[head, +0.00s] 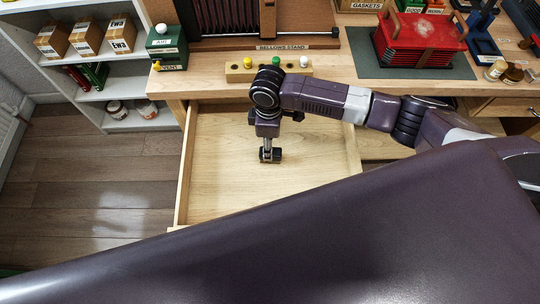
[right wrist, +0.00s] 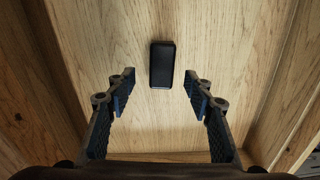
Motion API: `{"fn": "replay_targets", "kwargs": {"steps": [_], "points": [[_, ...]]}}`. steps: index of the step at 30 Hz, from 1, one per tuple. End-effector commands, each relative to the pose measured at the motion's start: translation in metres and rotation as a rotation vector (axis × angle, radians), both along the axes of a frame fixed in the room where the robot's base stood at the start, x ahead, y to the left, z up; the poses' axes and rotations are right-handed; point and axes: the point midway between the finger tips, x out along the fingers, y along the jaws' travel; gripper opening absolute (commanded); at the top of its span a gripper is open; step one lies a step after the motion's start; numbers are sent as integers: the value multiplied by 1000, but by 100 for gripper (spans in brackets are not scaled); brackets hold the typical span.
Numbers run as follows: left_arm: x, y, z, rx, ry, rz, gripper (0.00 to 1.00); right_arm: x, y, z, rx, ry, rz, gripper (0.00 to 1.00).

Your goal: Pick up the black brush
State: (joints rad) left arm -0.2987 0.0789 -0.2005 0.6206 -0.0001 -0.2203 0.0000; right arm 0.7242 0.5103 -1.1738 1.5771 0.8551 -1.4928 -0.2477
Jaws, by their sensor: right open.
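The black brush (right wrist: 162,65) shows in the right wrist view as a dark, rounded rectangular block. It lies on the pale wooden floor of the open drawer (head: 215,165). My right gripper (head: 270,155) points down into the drawer in the head view. In the right wrist view its two blue-padded fingers (right wrist: 160,76) are spread apart, with the brush between and just beyond the tips, not gripped. In the head view I cannot tell the brush from the dark gripper tip over it. My left gripper is out of view.
Drawer walls rise on both sides of my right gripper. The workbench (head: 210,85) above the drawer holds a wooden block with coloured knobs (head: 243,70) and a red stack (head: 415,42). A white shelf (head: 120,91) stands left. A large purple arm part of mine crosses the foreground.

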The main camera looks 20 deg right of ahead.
Motion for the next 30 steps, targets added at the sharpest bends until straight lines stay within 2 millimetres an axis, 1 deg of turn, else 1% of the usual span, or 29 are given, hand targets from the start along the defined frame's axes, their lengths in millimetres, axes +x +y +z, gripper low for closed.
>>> {"fn": "replay_targets", "kwargs": {"steps": [5,9,12,15,21,22,23,30], "points": [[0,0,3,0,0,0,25,-3,-2,-21,-2,3,1,48],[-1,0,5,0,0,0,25,-5,-3,-42,-2,3,0,48],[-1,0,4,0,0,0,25,-4,-3,-55,-1,2,1,48],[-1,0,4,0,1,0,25,-4,-3,-61,-2,1,1,48],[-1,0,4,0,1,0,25,-4,-3,-62,-1,0,2,48],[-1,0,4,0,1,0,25,-4,-3,-62,-1,0,2,47],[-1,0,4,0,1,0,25,-4,-3,-62,-1,0,2,43],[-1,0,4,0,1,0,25,-4,-3,-61,-1,0,1,17]]}}
